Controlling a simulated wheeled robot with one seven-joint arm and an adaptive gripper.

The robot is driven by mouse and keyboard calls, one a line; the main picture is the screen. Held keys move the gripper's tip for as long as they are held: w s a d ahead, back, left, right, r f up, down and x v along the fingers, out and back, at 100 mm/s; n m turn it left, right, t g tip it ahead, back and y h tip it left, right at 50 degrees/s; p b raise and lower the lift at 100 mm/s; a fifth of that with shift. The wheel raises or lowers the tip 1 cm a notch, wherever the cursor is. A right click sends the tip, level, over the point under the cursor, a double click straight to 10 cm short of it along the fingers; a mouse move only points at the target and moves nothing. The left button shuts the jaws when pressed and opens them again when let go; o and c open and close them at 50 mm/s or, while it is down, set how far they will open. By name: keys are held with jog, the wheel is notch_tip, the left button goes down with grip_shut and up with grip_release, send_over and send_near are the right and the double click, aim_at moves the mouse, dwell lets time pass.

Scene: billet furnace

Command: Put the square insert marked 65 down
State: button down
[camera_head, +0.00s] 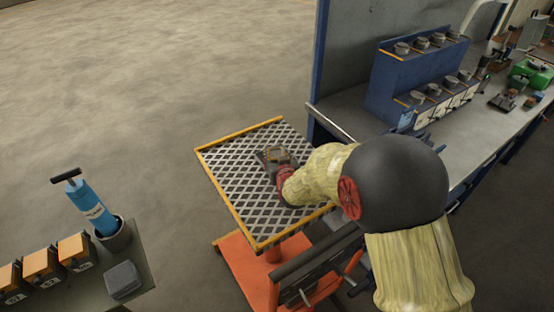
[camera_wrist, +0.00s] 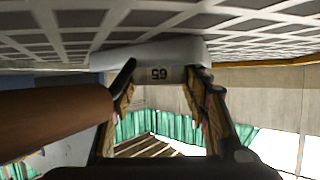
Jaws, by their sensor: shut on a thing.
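The square insert marked 65 (camera_wrist: 158,74) shows in the wrist view as a pale grey piece, its number upside down. My gripper (camera_wrist: 160,85) is shut on it, with one finger on each side. The insert's wide pale part lies right against or very near the diamond-mesh top (camera_wrist: 235,28); I cannot tell whether it touches. In the head view my gripper (camera_head: 275,156) is low over the yellow-edged mesh table (camera_head: 234,182), near its middle. The insert is mostly hidden there by my gripper and arm.
The mesh table stands on an orange base (camera_head: 250,270). At right is a long bench (camera_head: 470,140) with a blue rack (camera_head: 385,85) of several cups. At lower left are orange boxes (camera_head: 42,265), a blue pump-like tool (camera_head: 92,207) and a grey block (camera_head: 123,280). The mesh's left part is clear.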

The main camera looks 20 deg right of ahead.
jog(key=shift+w+r, duration=0.1)
jog(key=shift+w, duration=0.05)
jog(key=c, duration=1.2)
grip_release()
jog(key=shift+f, duration=0.2)
jog(key=shift+r, duration=0.15)
jog(key=p+v, duration=0.3)
jog(key=v, duration=0.9)
jog(key=s+a+r+n+g+y, duration=0.15)
jog(key=s+r+g, duration=0.35)
jog(key=s+r, duration=0.95)
jog(key=s+g, duration=0.1)
jog(key=s, duration=0.3)
jog(key=s+d+g, duration=0.1)
jog(key=s, duration=0.4)
jog(key=s+d, duration=0.1)
jog(key=s, duration=0.4)
jog(key=shift+d+r+m+g, duration=0.2)
jog(key=shift+r+m+g, duration=0.1)
jog(key=shift+g, duration=0.1)
